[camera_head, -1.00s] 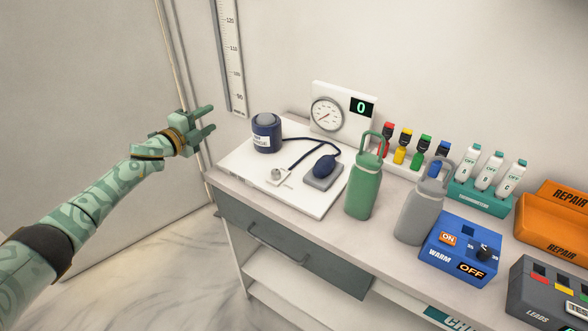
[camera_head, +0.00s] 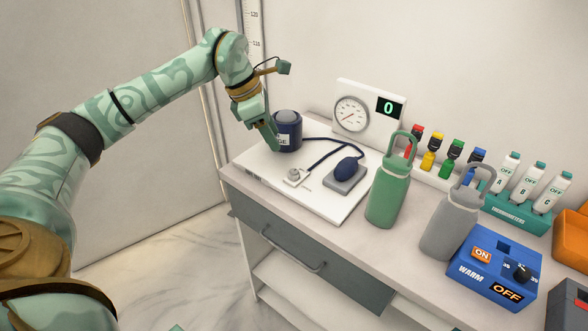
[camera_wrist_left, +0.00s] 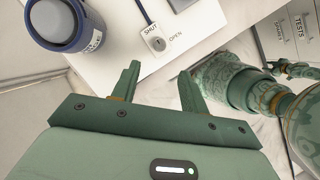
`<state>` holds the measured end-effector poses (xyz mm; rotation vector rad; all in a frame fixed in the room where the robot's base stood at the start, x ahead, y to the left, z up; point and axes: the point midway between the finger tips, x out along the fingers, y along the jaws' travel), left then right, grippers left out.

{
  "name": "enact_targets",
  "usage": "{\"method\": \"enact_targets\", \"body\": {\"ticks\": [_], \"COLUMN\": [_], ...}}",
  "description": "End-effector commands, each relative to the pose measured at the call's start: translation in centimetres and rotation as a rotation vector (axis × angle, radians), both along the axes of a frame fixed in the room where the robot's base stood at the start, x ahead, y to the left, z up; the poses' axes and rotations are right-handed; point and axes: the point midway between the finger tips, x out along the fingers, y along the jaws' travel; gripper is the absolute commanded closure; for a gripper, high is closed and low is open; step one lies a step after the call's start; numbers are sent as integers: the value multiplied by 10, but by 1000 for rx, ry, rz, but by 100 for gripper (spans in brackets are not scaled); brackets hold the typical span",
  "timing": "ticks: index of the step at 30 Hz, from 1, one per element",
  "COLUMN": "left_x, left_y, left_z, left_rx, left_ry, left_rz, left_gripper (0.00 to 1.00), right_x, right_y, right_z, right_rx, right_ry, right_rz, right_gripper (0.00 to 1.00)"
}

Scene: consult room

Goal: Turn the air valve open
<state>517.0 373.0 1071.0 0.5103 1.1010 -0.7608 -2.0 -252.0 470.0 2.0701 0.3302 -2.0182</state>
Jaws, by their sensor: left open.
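The air valve (camera_head: 295,177) is a small white block with a grey knob on the white board (camera_head: 337,207), joined by a dark tube. In the left wrist view the valve (camera_wrist_left: 157,43) shows the labels SHUT and OPEN; I cannot tell where its knob points. My left gripper (camera_head: 268,138) is in front of the blue cuff roll (camera_head: 288,137), left of and above the valve. In the left wrist view its two fingers (camera_wrist_left: 158,75) are apart and empty, with the valve beyond them. Parts of my other arm seem to show; its jaws are unclear.
The bulb on its grey pad (camera_head: 347,173) lies right of the valve. A gauge panel (camera_head: 366,112) reading 0 stands behind. A green bottle (camera_head: 387,195), a grey bottle (camera_head: 450,228) and a blue warmer box (camera_head: 492,270) crowd the right. The board in front of the valve is bare.

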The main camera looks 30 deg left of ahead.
Motion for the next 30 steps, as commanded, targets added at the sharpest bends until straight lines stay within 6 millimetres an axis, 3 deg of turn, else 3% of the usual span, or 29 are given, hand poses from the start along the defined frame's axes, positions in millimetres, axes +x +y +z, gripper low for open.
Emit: {"method": "enact_targets", "body": {"ticks": [1,3,12,18,26,27,30], "left_x": [3,8,24,29,29,29,29], "left_y": [-5,-10,-28,-33,-34,-34,-34], "left_z": [-18,-35,-93,-107,-108,-108,-108], "left_rx": [-2,-3,-3,-2,-1,-2,-2], "left_ry": [7,6,4,1,0,0,0], "left_rz": [0,0,3,3,3,3,3], "left_gripper": [56,56,56,56,56,58,86], "right_x": [-2,-3,-8,-9,-9,-9,-9], "right_y": [0,0,0,0,0,0,0], "right_z": [-7,-11,-24,-27,-27,-27,-27], "right_rx": [0,-1,-1,-1,-1,-1,-1], "right_ry": [4,8,19,21,21,21,21], "right_rz": [0,0,0,-1,0,0,0], "right_gripper": [64,64,64,64,64,64,64]}}
